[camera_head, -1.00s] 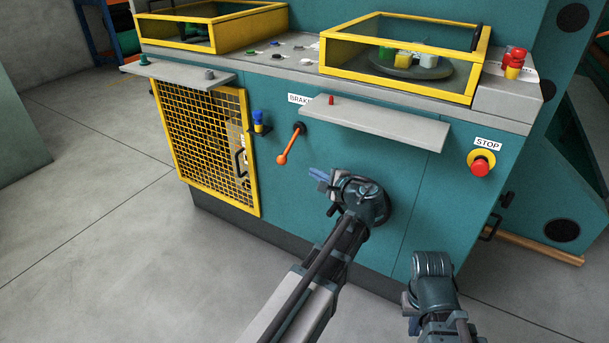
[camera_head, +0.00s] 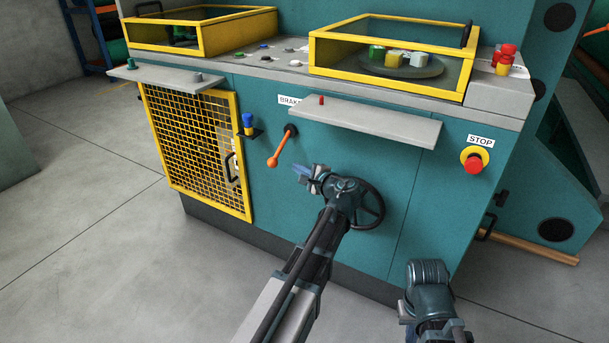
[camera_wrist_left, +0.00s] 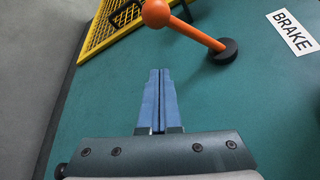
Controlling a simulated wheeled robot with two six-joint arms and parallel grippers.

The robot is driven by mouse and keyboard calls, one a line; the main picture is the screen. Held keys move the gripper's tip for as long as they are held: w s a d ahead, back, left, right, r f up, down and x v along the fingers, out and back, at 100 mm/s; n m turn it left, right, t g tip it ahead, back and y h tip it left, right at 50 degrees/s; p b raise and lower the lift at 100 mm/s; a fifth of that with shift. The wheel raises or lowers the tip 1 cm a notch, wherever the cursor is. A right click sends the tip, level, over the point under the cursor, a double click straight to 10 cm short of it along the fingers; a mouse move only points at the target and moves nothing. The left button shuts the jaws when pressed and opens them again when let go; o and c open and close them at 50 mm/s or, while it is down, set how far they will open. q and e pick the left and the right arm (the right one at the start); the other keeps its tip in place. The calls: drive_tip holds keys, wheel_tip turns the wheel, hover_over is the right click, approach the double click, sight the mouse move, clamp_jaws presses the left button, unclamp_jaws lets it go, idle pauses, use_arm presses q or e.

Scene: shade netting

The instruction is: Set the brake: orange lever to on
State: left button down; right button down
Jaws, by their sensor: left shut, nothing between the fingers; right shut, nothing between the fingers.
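The orange lever (camera_head: 281,149) sticks out from a dark pivot on the teal machine front, under the BRAKE label (camera_head: 290,100). It slants down and to the left, with its ball end lowest. My left gripper (camera_head: 300,170) is shut and empty, just right of and below the lever's ball end in the head view. In the left wrist view the lever (camera_wrist_left: 190,28) lies beyond the blue fingertips (camera_wrist_left: 158,72), apart from them, and the BRAKE label (camera_wrist_left: 293,30) is at the right. My right gripper (camera_head: 405,310) is low at the right, away from the lever; its fingers are barely visible.
A grey shelf (camera_head: 370,122) juts out above and right of the lever. A yellow mesh guard (camera_head: 195,150) is to the left, with a blue knob (camera_head: 248,120) beside it. A black handwheel (camera_head: 372,205) is behind my left wrist. A red stop button (camera_head: 473,163) is at the right.

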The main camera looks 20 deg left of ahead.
sight(278, 150)
use_arm(q)
drive_tip(key=shift+s+a+r+p, duration=0.15)
drive_tip(key=shift+s+a+p, duration=0.1)
drive_tip(key=shift+a, duration=0.5)
drive_tip(key=shift+s+a+r+p, duration=0.15)
drive_tip(key=shift+s+a, duration=0.05)
drive_tip(key=shift+a, duration=0.55)
drive_tip(key=shift+s+a+r+p, duration=0.15)
drive_tip(key=shift+s+a+p, duration=0.1)
drive_tip(key=shift+a, duration=0.5)
drive_tip(key=shift+r, duration=0.1)
drive_tip(key=r+m+g+p, duration=0.1)
drive_tip(key=r+p, duration=0.1)
drive_tip(key=p, duration=0.1)
drive_tip(key=s+r+m+g+p, duration=0.1)
drive_tip(key=r+p, duration=0.1)
drive_tip(key=p, duration=0.2)
drive_tip(key=s+r+m+g+h+p, duration=0.1)
drive_tip(key=r+m+p, duration=0.1)
drive_tip(key=p, duration=0.2)
drive_tip(key=shift+s+a+r, duration=0.1)
drive_tip(key=shift+s+r, duration=0.1)
drive_tip(key=shift+r, duration=0.05)
drive_tip(key=shift+w+r+p, duration=0.2)
drive_tip(key=shift+r+p, duration=1.3)
drive_tip(key=shift+r, duration=0.1)
drive_tip(key=shift+f, duration=0.1)
